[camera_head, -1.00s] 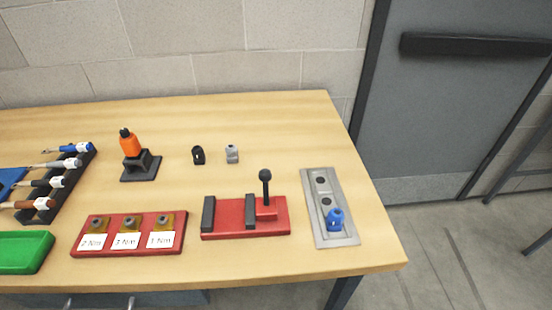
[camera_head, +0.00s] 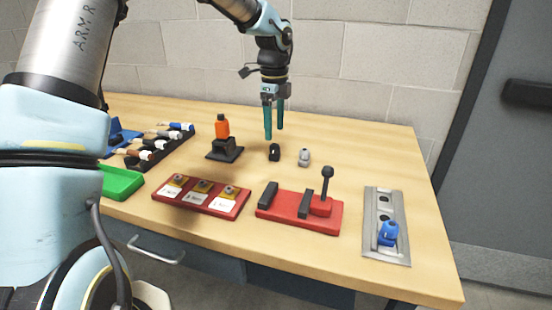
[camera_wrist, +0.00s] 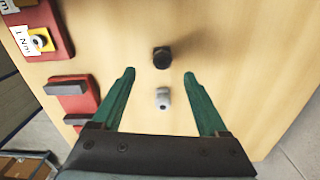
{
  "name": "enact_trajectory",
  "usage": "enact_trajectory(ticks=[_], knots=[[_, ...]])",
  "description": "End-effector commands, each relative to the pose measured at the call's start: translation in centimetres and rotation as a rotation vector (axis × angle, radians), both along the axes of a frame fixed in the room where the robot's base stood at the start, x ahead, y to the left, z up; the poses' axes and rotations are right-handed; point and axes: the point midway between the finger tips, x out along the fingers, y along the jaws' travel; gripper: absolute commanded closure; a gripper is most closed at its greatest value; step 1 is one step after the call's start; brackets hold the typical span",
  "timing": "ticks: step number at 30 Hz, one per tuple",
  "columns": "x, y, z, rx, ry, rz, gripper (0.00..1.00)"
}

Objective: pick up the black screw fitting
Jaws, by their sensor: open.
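The black screw fitting (camera_head: 274,152) stands on the wooden table in the head view. It also shows in the wrist view (camera_wrist: 162,57), just beyond the fingertips and between their lines. My gripper (camera_head: 274,138) is open and empty, with two teal fingers pointing down above and just behind the black fitting. In the wrist view the open fingers (camera_wrist: 160,74) have the grey fitting (camera_wrist: 163,98) showing between them on the table below. The grey fitting stands to the right of the black one in the head view (camera_head: 304,157).
An orange bottle (camera_head: 222,127) in a black stand is to the left. A red fixture with a lever (camera_head: 300,213), a red torque block (camera_head: 201,195) and a grey panel with a blue knob (camera_head: 386,225) lie nearer. A green tray (camera_head: 120,182) is at left.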

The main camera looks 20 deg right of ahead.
Motion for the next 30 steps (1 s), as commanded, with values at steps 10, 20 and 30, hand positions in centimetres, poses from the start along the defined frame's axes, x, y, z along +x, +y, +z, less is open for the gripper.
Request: enact_trajectory(ticks=[10, 20, 30], knots=[[0.0, -0.1, -3.3, 0.001, 0.001, 0.002, 0.23], [0.0, -0.4, -7.6, 0.001, 0.0, 0.003, 0.23], [0.1, -0.4, -8.0, 0.0, -0.001, 0.004, 0.3]])
